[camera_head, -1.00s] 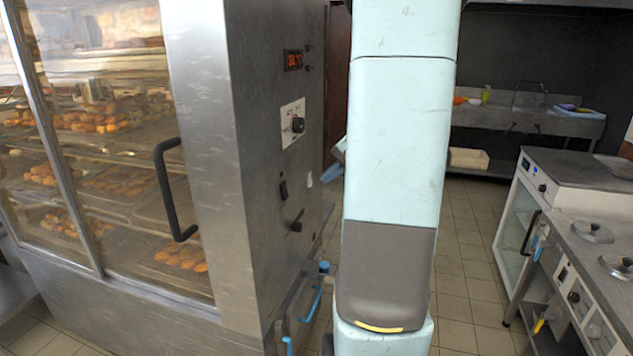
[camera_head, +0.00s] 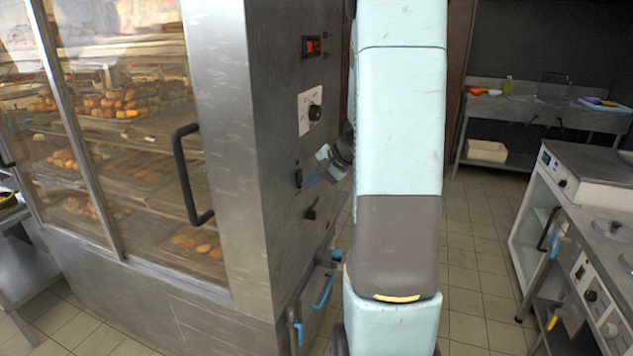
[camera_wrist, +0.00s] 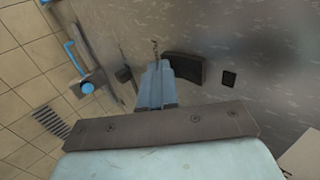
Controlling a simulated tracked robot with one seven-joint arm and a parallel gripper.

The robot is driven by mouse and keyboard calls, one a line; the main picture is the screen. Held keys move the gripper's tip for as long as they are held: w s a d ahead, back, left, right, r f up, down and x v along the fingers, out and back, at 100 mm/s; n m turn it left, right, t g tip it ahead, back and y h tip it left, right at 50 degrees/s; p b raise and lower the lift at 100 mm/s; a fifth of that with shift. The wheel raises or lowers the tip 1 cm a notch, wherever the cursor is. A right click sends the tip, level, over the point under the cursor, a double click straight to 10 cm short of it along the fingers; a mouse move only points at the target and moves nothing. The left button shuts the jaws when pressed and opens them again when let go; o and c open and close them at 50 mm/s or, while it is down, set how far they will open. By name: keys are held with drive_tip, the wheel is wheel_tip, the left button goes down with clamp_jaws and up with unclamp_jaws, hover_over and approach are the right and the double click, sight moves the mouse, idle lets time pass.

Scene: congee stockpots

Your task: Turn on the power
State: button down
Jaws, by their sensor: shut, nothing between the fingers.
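The steel heated cabinet (camera_head: 265,190) stands left of centre with glass doors and trays of food. Its side panel has a black power switch (camera_head: 298,178), also seen in the wrist view (camera_wrist: 184,67). My gripper (camera_head: 308,181) is shut and empty, its fingers pointing at the panel just beside the switch. In the wrist view, the fingertips (camera_wrist: 157,66) are right at the switch's left end; I cannot tell whether they touch it. Above the switch are a black dial (camera_head: 314,112) on a white plate and a small display (camera_head: 311,46) showing red.
A black lever knob (camera_head: 311,210) lies below the switch. Blue-handled valves (camera_head: 323,292) stick out lower on the cabinet. A black door handle (camera_head: 188,175) juts out in front. A cooking counter (camera_head: 590,235) stands at right, with open tiled floor between.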

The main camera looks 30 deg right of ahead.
drive_tip(key=shift+w+a+f, duration=0.3)
drive_tip(key=shift+f, duration=0.15)
idle(0.3)
drive_tip(key=shift+r, duration=0.15)
drive_tip(key=shift+w+r, duration=0.15)
drive_tip(key=shift+r, duration=0.7)
drive_tip(key=s+d+r, duration=0.3)
drive_tip(key=s+d, duration=0.5)
drive_tip(key=s, duration=0.2)
drive_tip(key=shift+s+r, duration=0.15)
drive_tip(key=shift+r, duration=0.2)
